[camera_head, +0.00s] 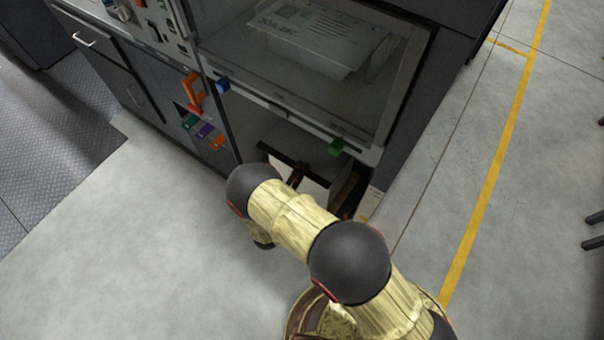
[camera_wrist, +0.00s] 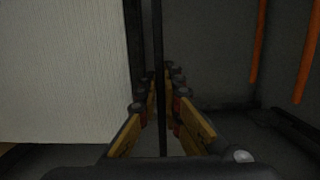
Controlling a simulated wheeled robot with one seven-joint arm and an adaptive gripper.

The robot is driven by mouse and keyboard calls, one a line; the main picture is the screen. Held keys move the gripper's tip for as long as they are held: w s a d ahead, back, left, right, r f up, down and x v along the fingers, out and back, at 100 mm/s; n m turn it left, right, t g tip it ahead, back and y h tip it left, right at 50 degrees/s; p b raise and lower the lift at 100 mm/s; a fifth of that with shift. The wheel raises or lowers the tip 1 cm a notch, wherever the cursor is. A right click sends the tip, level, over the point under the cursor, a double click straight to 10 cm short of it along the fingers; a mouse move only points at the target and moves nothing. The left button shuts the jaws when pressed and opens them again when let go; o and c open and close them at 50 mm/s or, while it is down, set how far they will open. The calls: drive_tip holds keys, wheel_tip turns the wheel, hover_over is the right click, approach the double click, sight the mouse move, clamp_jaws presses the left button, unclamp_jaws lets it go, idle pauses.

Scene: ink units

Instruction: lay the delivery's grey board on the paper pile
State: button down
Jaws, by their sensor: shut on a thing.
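My gripper (camera_wrist: 170,98) reaches into a dark low opening of the machine; in the head view my arm covers part of it. Its fingers are closed on a thin dark strip (camera_wrist: 158,45), which looks like the grey board seen edge-on. The strip runs from the top of the wrist view down between the fingers; its face is hidden. A large pale, finely textured surface (camera_wrist: 62,70) fills the left of the wrist view. It may be the paper pile, but I cannot tell. In the head view a white patch (camera_head: 315,190) shows beside the gripper in the opening.
The opening lies below a glass-fronted chamber (camera_head: 310,48) holding a white tray with printed sheets. Orange rods (camera_wrist: 258,40) stand right in the wrist view. An orange handle (camera_head: 193,92) is on the left panel. Floor left is clear.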

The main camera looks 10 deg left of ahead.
wheel_tip(320, 180, down, 4)
drive_tip(key=shift+r+b, duration=0.25)
drive_tip(key=shift+b, duration=0.45)
drive_tip(key=c, duration=2.1)
unclamp_jaws()
drive_tip(key=shift+f, duration=0.1)
drive_tip(key=shift+o, duration=0.6)
